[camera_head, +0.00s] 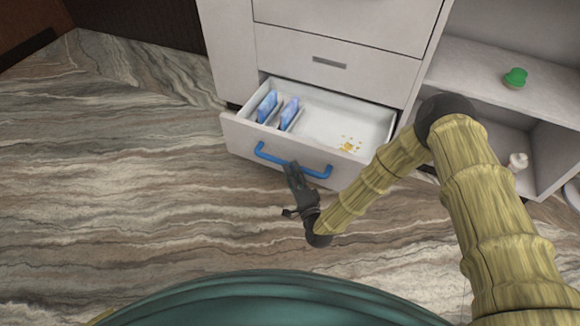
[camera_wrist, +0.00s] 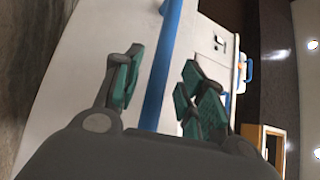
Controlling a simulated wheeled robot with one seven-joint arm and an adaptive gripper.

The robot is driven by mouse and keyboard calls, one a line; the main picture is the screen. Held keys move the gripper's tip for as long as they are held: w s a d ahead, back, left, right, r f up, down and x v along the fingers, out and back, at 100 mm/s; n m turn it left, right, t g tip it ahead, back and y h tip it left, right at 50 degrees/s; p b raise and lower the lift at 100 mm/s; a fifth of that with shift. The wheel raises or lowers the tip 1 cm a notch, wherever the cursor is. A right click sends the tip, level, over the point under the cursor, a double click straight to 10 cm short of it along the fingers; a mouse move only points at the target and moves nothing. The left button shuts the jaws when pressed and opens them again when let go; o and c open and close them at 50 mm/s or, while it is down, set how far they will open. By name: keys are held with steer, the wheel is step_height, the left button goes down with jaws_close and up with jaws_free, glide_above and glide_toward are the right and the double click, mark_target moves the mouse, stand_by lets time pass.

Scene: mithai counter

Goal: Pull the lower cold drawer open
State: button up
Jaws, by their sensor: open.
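The lower cold drawer (camera_head: 236,133) stands pulled out from the white cabinet, and its inside shows. Its blue bar handle (camera_head: 318,173) runs across the front panel. My gripper (camera_head: 293,170) is at the middle of the handle, in front of the drawer. In the wrist view my gripper (camera_wrist: 158,88) is open, with its teal-padded fingers on either side of the blue handle (camera_wrist: 158,75). A gap shows between the handle and the fingers in that view. I cannot tell whether either finger touches it.
Blue packets (camera_head: 267,106) stand at the drawer's left, and a small yellow patch (camera_head: 347,146) lies on its floor. A closed drawer (camera_head: 330,62) is above. At right, a shelf (camera_head: 480,75) holds a green-topped item (camera_head: 515,78). The marbled floor (camera_head: 130,190) to the left is clear.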

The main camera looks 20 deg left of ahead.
steer(key=v, duration=0.9)
stand_by(0.3)
steer(key=s+d+f+n+g+h, duration=0.3)
steer(key=s+d+f+g, duration=0.15)
steer(key=d, duration=0.25)
steer(key=s+d+f+n+g+h, duration=0.3)
steer(key=s+d+f, duration=0.2)
steer(key=d, duration=0.2)
steer(key=s+d+r+n+g+h+p, duration=0.1)
steer(key=s+d+r+g+h, duration=0.2)
steer(key=s+d, duration=0.7)
steer(key=s+d+r+n+g+h, duration=0.1)
steer(key=s+d+n+g+h, duration=0.3)
steer(key=s+d, duration=0.6)
step_height(320, 180, up, 38)
steer(key=m+g+y+p, duration=0.1)
steer(key=m+p, duration=0.1)
steer(key=p, duration=3.6)
steer(key=shift+w+a+f, duration=0.1)
steer(key=shift+a+f, duration=0.05)
steer(key=shift+f, duration=0.05)
